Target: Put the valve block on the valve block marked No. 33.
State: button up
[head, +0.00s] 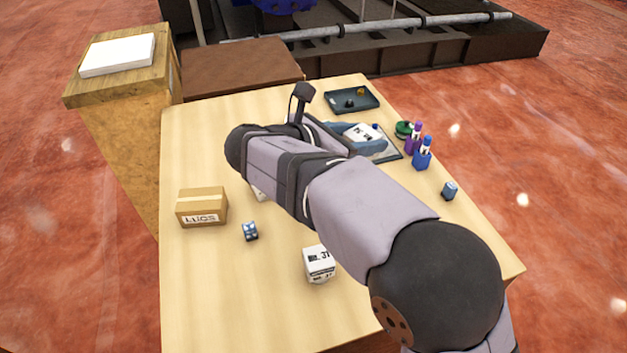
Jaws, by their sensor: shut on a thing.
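My gripper (356,134) is in the head view near the back right of the table, partly behind my arm. Its blue-grey fingers appear to be shut on a white valve block (364,132) with a dark label too small to read. A grey tray or plate (393,152) shows beneath it; I cannot tell the gap. Another white block (319,264), whose label seems to read 37, stands at the front. A sliver of a white block (261,196) shows below my arm, mostly hidden. I cannot make out any No. 33 marking.
A cardboard box marked LUGS (202,208) stands at left, with a small blue part (250,231) nearby. A dark tray (351,99) is at the back. The front left table is clear.

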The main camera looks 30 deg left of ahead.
jog(key=s+a+f+n+t+y+p, duration=0.1)
jog(key=s+a+n+y, duration=0.2)
jog(key=a+n+y, duration=0.45)
jog(key=shift+w+a+f+m+h+p, duration=0.1)
jog(key=shift+a+f+m+h+p, duration=0.3)
jog(key=shift+f, duration=1.25)
jog(key=shift+s+a+f+m+h+p, duration=0.15)
jog(key=shift+f+m+p, duration=0.3)
jog(key=shift+f, duration=1.25)
jog(key=shift+w+a+f+m+h+p, duration=0.15)
jog(key=shift+a+f+m+h+p, duration=0.25)
jog(key=shift+f, duration=1.25)
jog(key=shift+d, duration=0.1)
jog(key=shift+f, duration=0.2)
jog(key=o, duration=1.5)
